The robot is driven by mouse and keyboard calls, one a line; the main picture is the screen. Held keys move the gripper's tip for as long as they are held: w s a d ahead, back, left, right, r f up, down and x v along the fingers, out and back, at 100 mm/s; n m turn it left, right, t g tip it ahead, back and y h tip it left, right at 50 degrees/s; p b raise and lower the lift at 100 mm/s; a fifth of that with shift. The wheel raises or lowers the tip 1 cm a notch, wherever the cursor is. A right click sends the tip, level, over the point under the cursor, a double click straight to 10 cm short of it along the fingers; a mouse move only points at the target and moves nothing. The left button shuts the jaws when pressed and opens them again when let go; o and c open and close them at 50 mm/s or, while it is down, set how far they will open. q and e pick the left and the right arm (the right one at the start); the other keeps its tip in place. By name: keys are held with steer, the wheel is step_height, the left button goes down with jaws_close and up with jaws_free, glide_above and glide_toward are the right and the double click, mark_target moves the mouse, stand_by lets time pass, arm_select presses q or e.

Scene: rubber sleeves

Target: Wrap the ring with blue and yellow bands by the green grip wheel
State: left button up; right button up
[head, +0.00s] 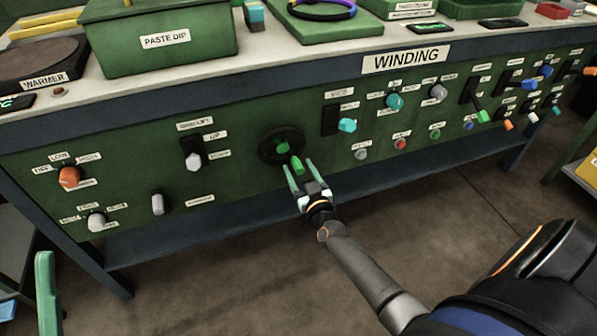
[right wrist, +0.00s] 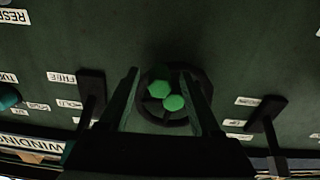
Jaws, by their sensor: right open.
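The green grip wheel is a dark round handwheel (head: 268,147) on the green front panel, with a green hub and a green grip (head: 297,165) sticking out. My right gripper (head: 301,171) is open in front of it, fingers pointing at the panel on either side of the grip. In the right wrist view, the wheel (right wrist: 168,121) and both green knobs show between the fingers of the open gripper (right wrist: 165,82); contact cannot be told. A dark ring (head: 322,18) with purple-blue and yellow parts lies on a green block on the bench top, cut by the picture's upper edge. My left gripper is not seen.
The panel, under a WINDING label (head: 407,58), carries several knobs and switches. A black switch plate with a teal knob (head: 347,125) is right of the wheel; a white knob (head: 193,160) is left. A green PASTE DIP box (head: 160,62) stands on the bench. Floor in front is open.

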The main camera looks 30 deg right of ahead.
steer(key=shift+w+d, duration=0.1)
steer(key=shift+w, duration=0.25)
steer(key=shift+c, duration=0.2)
jaws_close()
stand_by(1.0)
